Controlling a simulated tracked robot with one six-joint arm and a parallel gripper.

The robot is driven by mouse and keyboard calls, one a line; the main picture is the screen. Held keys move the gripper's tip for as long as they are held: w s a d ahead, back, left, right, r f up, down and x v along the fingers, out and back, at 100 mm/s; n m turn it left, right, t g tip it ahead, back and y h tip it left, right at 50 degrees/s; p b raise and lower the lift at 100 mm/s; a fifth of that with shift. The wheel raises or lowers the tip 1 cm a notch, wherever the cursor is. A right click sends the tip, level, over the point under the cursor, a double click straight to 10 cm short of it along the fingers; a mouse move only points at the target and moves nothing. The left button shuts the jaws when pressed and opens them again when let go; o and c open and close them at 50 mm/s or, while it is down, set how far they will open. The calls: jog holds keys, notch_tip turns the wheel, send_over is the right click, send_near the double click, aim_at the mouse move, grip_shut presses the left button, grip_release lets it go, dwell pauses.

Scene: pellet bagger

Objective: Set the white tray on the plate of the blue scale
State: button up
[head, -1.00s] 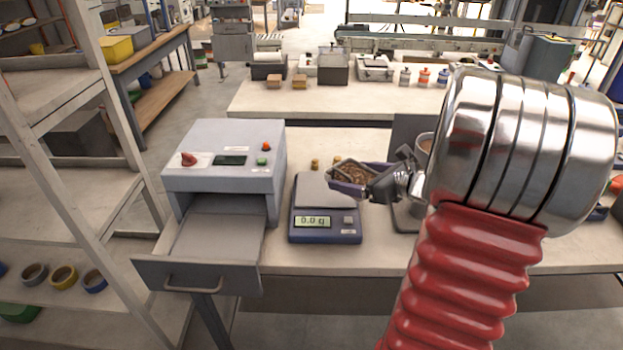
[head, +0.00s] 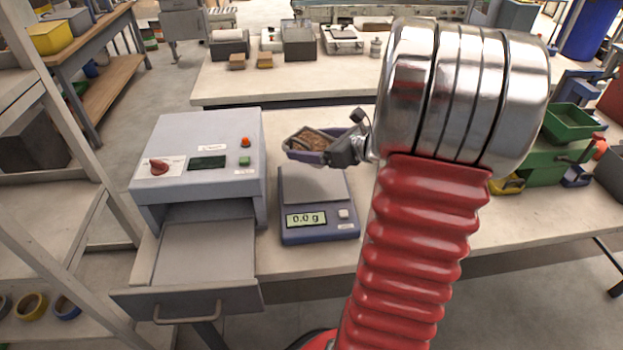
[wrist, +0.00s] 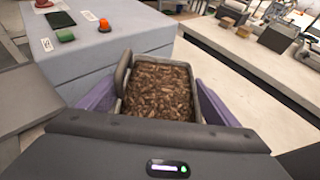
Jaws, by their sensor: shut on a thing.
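The small pale tray (head: 291,147), filled with brown pellets, is held in my gripper (head: 308,150). The gripper's purple fingers are shut on either side of it. The tray looks roughly level and overlaps the far part of the grey plate (head: 300,188) of the blue scale (head: 318,236) in the head view. The scale's display reads 0.0 g, and the tray appears to be above the plate; the exact gap is hard to judge. In the wrist view the tray (wrist: 123,76) sits between the fingers, and the scale is hidden.
A grey machine (head: 205,140) with red and green buttons and an open drawer (head: 195,300) stands close left of the scale; it also fills the left of the wrist view (wrist: 100,55). Green bins (head: 573,118) are at the right. Bare bench lies right of the scale.

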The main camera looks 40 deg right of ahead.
send_over(313, 179)
jog(key=shift+f, duration=3.1)
jog(key=shift+f, duration=1.85)
jog(key=o, duration=1.2)
jog(key=shift+f, duration=0.15)
jog(key=shift+c, duration=0.2)
